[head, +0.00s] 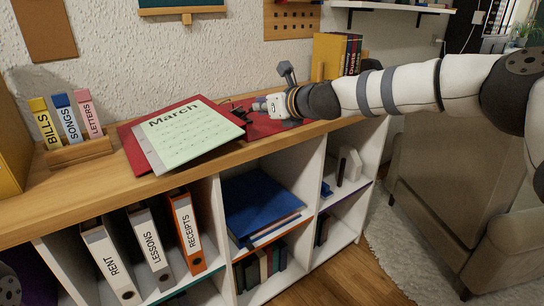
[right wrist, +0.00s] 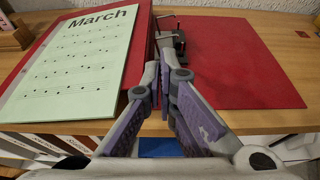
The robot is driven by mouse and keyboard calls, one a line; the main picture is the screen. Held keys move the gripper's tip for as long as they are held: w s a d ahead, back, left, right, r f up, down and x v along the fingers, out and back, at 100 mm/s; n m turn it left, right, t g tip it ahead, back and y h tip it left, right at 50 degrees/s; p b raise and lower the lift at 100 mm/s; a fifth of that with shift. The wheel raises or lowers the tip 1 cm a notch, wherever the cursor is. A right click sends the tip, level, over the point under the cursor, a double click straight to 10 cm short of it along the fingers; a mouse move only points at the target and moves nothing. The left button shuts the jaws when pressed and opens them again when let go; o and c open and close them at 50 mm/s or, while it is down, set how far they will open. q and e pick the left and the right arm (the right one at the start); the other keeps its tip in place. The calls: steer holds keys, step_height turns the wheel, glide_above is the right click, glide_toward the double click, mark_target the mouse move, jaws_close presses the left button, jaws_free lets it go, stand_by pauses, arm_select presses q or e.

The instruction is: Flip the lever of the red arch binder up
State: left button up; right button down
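The red arch binder (head: 130,150) lies open on the wooden shelf top. A pale green "March" music sheet (head: 190,134) covers most of its left side. In the right wrist view its bare red right cover (right wrist: 250,62) is flat, and the metal lever mechanism (right wrist: 168,35) sits at the middle. My right gripper (head: 266,104) is over the binder's middle. In the right wrist view its fingertips (right wrist: 160,68) are together, just in front of the mechanism. I cannot tell whether they touch the lever, and its exact pose is partly hidden.
A wooden holder (head: 80,152) with labelled blocks stands at the left. Upright books (head: 336,56) stand at the back right behind my arm. Labelled binders (head: 150,245) fill the shelf below. An armchair (head: 440,190) stands right of the shelf.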

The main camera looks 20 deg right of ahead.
steer(key=w+r, duration=0.1)
steer(key=w+a+r, duration=0.1)
steer(key=shift+w+r, duration=0.15)
steer(key=shift+r, duration=0.15)
arm_select(q)
steer(key=shift+s+a+f, duration=0.15)
steer(key=shift+s+a, duration=0.2)
steer(key=shift+s, duration=0.25)
arm_select(e)
steer(key=shift+w, duration=0.15)
arm_select(q)
steer(key=shift+d, duration=0.1)
arm_select(e)
steer(key=shift+d+r, duration=0.1)
steer(key=shift+r, duration=0.05)
steer(key=shift+r, duration=0.75)
arm_select(q)
steer(key=shift+w+r, duration=0.35)
steer(key=shift+r, duration=0.05)
arm_select(e)
steer(key=shift+f, duration=0.1)
